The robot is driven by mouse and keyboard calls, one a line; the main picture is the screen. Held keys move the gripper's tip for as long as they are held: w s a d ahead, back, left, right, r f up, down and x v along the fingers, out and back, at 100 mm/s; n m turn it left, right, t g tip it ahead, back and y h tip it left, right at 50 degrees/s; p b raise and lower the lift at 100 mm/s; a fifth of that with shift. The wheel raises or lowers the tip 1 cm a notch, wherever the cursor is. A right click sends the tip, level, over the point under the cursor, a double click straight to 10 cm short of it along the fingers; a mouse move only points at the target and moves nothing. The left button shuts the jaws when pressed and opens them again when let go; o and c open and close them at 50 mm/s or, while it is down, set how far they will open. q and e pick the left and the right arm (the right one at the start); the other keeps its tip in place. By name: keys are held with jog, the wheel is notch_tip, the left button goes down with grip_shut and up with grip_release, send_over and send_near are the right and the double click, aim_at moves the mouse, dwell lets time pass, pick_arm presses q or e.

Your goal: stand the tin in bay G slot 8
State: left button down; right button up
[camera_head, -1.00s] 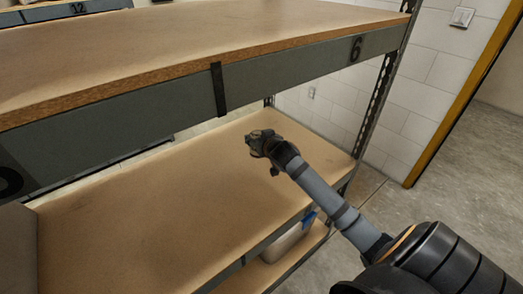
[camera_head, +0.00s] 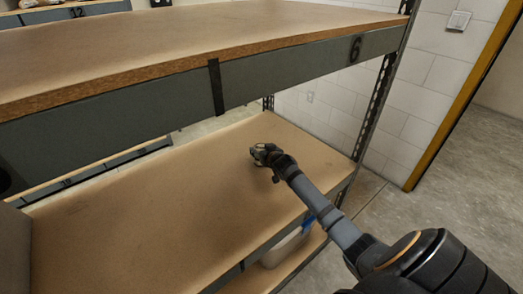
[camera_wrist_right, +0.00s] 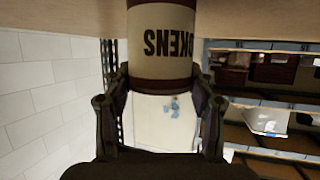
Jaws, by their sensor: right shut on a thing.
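My right gripper (camera_head: 259,153) is low over the middle shelf board (camera_head: 130,205) in the head view, toward its far right part. In the right wrist view, the gripper (camera_wrist_right: 161,100) is shut on the tin (camera_wrist_right: 162,45). The tin is cream with dark red bands, and its dark lettering, ending in "KENS", appears upside down. Its far end runs out of the top of that picture. In the head view the tin is too small and covered to make out clearly. I cannot tell whether it touches the board. My left gripper is not in view. No bay G label is readable.
A perforated post (camera_head: 378,112) stands right of the gripper. A grey box (camera_head: 13,250) is at the left edge. A pale container (camera_head: 284,250) sits below. Most of the middle board is clear.

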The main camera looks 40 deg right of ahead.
jog(key=o, duration=1.4)
jog(key=shift+f, duration=0.1)
jog(key=shift+o, duration=0.2)
jog(key=p+v, duration=0.2)
jog(key=v, duration=1)
